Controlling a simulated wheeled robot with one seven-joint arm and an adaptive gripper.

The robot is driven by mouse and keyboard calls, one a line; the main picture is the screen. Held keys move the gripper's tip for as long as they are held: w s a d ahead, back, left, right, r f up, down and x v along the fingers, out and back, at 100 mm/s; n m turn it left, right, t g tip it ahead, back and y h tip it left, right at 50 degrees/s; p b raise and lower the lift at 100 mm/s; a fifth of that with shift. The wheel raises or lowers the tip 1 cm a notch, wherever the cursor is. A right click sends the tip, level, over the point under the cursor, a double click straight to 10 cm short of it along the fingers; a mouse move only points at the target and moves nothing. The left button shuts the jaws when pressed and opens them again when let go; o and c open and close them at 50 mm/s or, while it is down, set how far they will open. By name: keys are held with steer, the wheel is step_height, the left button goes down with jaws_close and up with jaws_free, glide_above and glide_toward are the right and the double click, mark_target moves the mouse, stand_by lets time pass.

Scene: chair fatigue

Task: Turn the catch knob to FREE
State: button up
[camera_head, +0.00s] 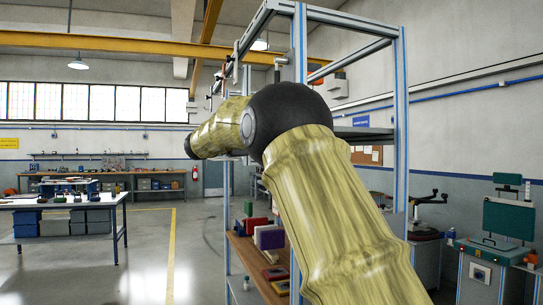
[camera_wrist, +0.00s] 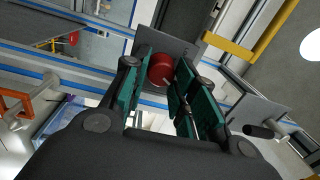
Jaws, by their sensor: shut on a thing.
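A red round knob (camera_wrist: 161,68) sits in front of a grey plate (camera_wrist: 183,48) in the wrist view. My gripper (camera_wrist: 162,84) has its teal-padded fingers on both sides of the knob and is shut on it. A small light mark shows near the knob's lower edge. I cannot read any FREE label or tell which way the knob points. In the head view my arm reaches up and left across the aluminium frame (camera_head: 400,110), and the knob and my fingertips are hidden there.
A black handle (camera_wrist: 262,131) on another grey plate is right of my gripper, and an orange bracket (camera_wrist: 14,104) is at left. In the head view, shelves with coloured boxes (camera_head: 270,238) stand behind my arm. A workbench (camera_head: 70,203) is at left, with clear floor between.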

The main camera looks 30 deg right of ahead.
steer(key=shift+f+m+b, duration=0.2)
steer(key=shift+m+b, duration=1.3)
steer(key=shift+b, duration=0.2)
steer(key=shift+r, duration=0.1)
steer(key=o, duration=1)
steer(key=shift+a, duration=0.15)
steer(key=v, duration=1.1)
steer(key=shift+w+a, duration=0.25)
steer(key=shift+a, duration=0.05)
